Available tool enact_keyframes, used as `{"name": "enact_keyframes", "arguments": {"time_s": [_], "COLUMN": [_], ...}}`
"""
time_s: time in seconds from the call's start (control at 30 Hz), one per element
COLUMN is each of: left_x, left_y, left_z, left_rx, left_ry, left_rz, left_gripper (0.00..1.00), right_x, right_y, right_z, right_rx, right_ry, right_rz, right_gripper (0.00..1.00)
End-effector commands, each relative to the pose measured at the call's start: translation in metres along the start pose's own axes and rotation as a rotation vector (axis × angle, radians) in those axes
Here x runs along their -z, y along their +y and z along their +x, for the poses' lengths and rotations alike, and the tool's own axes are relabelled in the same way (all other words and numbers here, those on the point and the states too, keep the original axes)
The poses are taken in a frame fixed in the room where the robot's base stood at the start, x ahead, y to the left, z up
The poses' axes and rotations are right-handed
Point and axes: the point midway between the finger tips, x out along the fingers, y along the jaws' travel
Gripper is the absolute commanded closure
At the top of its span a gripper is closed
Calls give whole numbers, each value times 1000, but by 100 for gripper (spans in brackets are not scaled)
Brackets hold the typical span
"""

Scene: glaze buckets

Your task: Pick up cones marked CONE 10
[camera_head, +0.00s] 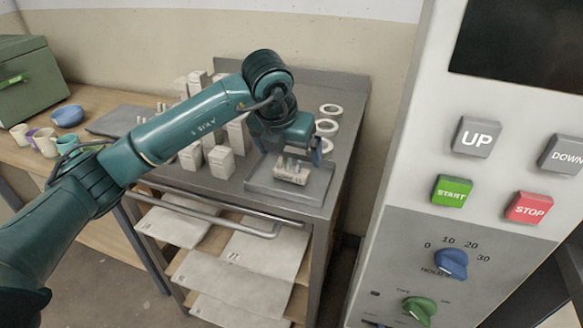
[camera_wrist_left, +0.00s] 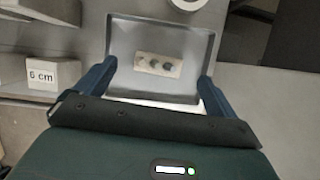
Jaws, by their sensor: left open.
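A small beige block (camera_head: 291,170) with several short upright cones set in it stands in a shallow grey metal tray (camera_head: 258,188) on the steel cart top. In the left wrist view the block (camera_wrist_left: 143,71) sits inside the tray (camera_wrist_left: 125,30), and the cones (camera_wrist_left: 154,64) look greenish and dark. I cannot read any marking on the cones. My left gripper (camera_head: 301,152) is open above the tray. In the left wrist view its fingers (camera_wrist_left: 158,78) stand apart, one on each side of the block, with nothing between them held. My right gripper is not in view.
White posts and blocks (camera_head: 221,162) stand left of the tray, one marked "6 cm" (camera_wrist_left: 55,75). White rings (camera_head: 327,127) lie behind it at the right. A control panel (camera_head: 480,160) fills the right side. Cups (camera_head: 45,142) and a blue lump (camera_head: 67,116) are on the wooden bench.

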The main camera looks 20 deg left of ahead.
Motion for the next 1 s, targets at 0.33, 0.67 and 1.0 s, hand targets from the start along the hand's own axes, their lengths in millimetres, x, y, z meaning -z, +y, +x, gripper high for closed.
{"name": "enact_keyframes", "arguments": {"time_s": [0.33, 0.67, 1.0], "left_x": [1, 1, 1], "left_y": [-1, -1, 0], "left_z": [41, 41, 41], "left_rx": [1, 1, 1], "left_ry": [2, 1, 1], "left_rz": [0, 0, 0], "left_gripper": [5, 16, 44], "right_x": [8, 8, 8], "right_y": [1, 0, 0], "right_z": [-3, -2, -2], "right_rx": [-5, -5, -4], "right_ry": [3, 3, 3], "right_rz": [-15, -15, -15], "right_gripper": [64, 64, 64]}}
